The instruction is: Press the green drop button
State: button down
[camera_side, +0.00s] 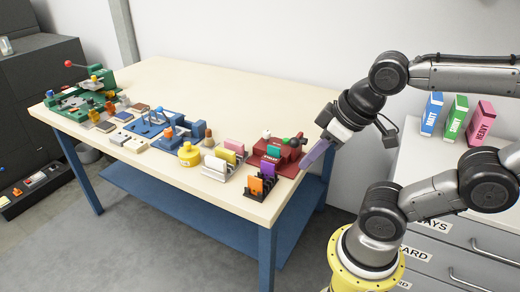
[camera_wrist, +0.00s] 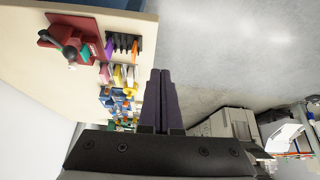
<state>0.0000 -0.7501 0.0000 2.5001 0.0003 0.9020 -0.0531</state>
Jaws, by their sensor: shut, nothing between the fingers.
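My gripper (camera_side: 305,164) is shut and empty, with long purple-grey fingers. It points down and left beside the right end of the table, close to the red device. In the wrist view my gripper (camera_wrist: 161,72) shows against the grey floor, just off the table edge. The red device (camera_side: 290,157) stands at the table's right end, with a small green part (camera_side: 286,140) and a dark lever on top. In the wrist view the red device (camera_wrist: 92,32) is at upper left. I cannot tell whether that green part is the drop button. No contact shows.
The cream table (camera_side: 215,85) carries card racks (camera_side: 262,189), a yellow pot (camera_side: 189,155), a blue fixture (camera_side: 157,122) and a green machine (camera_side: 70,102) at far left. A grey drawer cabinet (camera_side: 440,220) with colored boxes stands right. The table's back is clear.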

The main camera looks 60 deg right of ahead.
jog(key=w+d+r+n+g+h, duration=0.1)
jog(key=w+d+r+n, duration=0.4)
jog(key=w+n, duration=0.3)
jog(key=w+d+r+n+g, duration=0.1)
jog(key=w+d+r+n, duration=0.4)
jog(key=n, duration=0.4)
jog(key=w+d+f+n+g, duration=0.2)
jog(key=w+d+f, duration=0.2)
jog(key=w+d, duration=0.45)
jog(key=s+d+f+m+g, duration=0.1)
jog(key=s+d+f+g, duration=0.1)
jog(key=d+f, duration=0.6)
jog(key=d, duration=0.4)
jog(key=shift+s+f+m+y, duration=0.3)
jog(key=shift+y, duration=0.1)
jog(key=shift+f, duration=0.1)
